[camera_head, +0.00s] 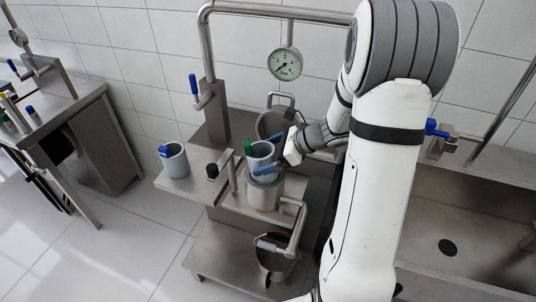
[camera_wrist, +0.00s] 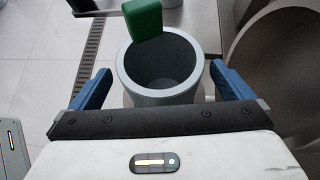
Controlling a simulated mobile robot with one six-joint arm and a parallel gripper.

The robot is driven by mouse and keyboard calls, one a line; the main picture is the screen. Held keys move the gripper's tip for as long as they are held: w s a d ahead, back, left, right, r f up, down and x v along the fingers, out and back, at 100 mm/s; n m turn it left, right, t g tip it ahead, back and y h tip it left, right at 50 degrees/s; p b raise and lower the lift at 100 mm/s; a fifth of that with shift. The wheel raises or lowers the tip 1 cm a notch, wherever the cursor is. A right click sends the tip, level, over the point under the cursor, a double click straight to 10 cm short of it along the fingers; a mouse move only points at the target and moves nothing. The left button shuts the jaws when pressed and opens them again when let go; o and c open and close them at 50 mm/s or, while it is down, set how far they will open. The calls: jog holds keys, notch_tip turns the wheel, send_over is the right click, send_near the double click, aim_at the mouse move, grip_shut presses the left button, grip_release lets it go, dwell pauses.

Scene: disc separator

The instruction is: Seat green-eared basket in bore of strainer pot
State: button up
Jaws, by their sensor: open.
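The grey green-eared basket (camera_head: 262,150) is upright at the mouth of the metal strainer pot (camera_head: 263,195) in the head view. Its lower part is hidden, so I cannot tell how deep it sits in the bore. Its green ear (camera_head: 248,146) is on the left of the rim. In the wrist view the basket (camera_wrist: 125,68) is open-topped and empty, with the green ear (camera_wrist: 143,18) at its far side. My gripper (camera_wrist: 158,72) is open, with one blue finger on each side of the basket and visible gaps. In the head view my gripper (camera_head: 274,158) is at the pot's mouth.
A grey basket with a blue ear (camera_head: 176,163) stands on the left shelf. A dark-knobbed clamp post (camera_head: 232,172) is close left of the pot. A larger metal vessel (camera_head: 270,124) is behind. A pail (camera_head: 274,260) hangs below, and a pressure gauge (camera_head: 285,63) is above.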

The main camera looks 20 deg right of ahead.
jog(key=v, duration=0.8)
jog(key=shift+a, duration=0.1)
jog(key=shift+c, duration=0.3)
